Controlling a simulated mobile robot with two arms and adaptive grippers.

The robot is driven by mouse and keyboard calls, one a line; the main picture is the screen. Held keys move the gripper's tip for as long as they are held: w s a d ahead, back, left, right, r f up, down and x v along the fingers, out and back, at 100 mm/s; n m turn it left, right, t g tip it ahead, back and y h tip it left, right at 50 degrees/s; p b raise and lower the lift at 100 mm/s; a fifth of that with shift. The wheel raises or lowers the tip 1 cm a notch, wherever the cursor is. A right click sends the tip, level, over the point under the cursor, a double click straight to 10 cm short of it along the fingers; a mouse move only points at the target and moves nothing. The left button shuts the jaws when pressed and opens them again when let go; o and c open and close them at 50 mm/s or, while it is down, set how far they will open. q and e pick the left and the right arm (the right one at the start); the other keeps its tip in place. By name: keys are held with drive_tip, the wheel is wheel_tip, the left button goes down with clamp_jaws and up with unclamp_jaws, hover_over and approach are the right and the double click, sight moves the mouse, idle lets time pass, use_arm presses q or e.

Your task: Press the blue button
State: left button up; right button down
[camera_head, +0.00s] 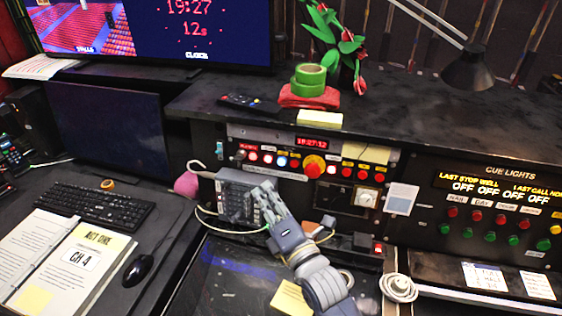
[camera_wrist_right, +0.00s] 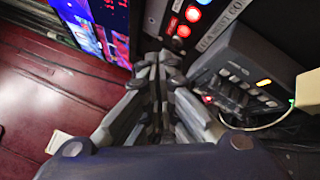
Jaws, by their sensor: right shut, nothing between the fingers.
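The blue button (camera_head: 281,161) is a small lit blue-white light in the row of lit buttons on the upright console panel. In the right wrist view a blue light (camera_wrist_right: 203,2) shows at the top edge, above red-lit ones. My right gripper (camera_head: 265,190) is shut and empty, in front of the panel, below and slightly left of the blue button and apart from it in the picture. In the wrist view its fingers (camera_wrist_right: 158,62) are together, left of and below the lights. My left gripper is not in view.
A grey keypad box (camera_head: 236,198) is partly behind my right gripper; it also shows in the wrist view (camera_wrist_right: 240,75). Red lit buttons (camera_head: 267,158) and a large red knob (camera_head: 314,166) flank the blue button. A pink ball (camera_head: 186,185) lies left of the box.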

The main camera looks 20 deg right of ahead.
sight(282, 162)
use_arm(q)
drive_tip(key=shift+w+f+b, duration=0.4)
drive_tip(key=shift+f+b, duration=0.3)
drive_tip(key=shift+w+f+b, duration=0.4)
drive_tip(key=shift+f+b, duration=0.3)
use_arm(e)
drive_tip(key=shift+w+d+f, duration=0.2)
drive_tip(key=shift+w+d, duration=0.6)
drive_tip(key=shift+w, duration=0.4)
drive_tip(key=shift+w+d+f, duration=0.25)
drive_tip(key=shift+w+d, duration=0.6)
drive_tip(key=shift+w, duration=0.4)
drive_tip(key=shift+w+d+f, duration=0.2)
drive_tip(key=shift+w+d, duration=0.6)
drive_tip(key=shift+w, duration=0.4)
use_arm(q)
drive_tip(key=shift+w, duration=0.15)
use_arm(e)
drive_tip(key=shift+w, duration=0.15)
drive_tip(key=shift+w+d, duration=0.2)
drive_tip(key=shift+w, duration=0.05)
